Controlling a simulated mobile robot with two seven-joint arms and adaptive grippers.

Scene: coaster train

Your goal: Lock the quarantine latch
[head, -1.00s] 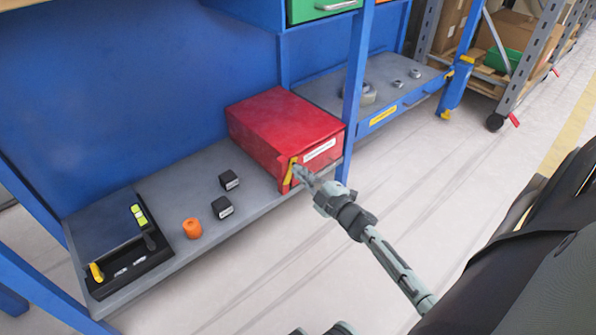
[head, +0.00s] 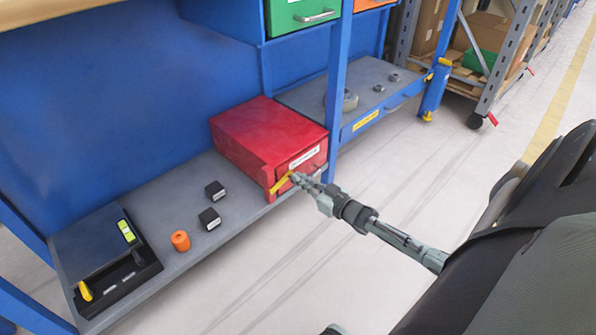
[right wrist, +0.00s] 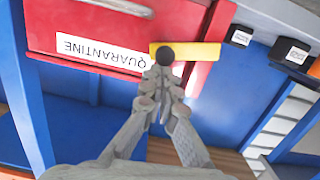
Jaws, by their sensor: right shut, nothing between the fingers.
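The red quarantine box (head: 255,135) sits on the grey lower shelf; its label reads QUARANTINE in the right wrist view (right wrist: 105,50), upside down. The yellow latch (head: 281,183) is on its front, slanted in the head view. In the right wrist view the latch (right wrist: 200,51) lies level, with a round black knob (right wrist: 165,54) near one end. My right gripper (head: 297,179) is shut and empty, its tips (right wrist: 160,80) right at the knob and the latch's end. I cannot tell whether they touch. My left gripper is not in view.
On the shelf (head: 190,250) to the left are two black blocks (head: 212,204), an orange cylinder (head: 180,241) and a black tray (head: 150,270). A blue post (head: 337,100) stands close right of the box. The floor in front is clear.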

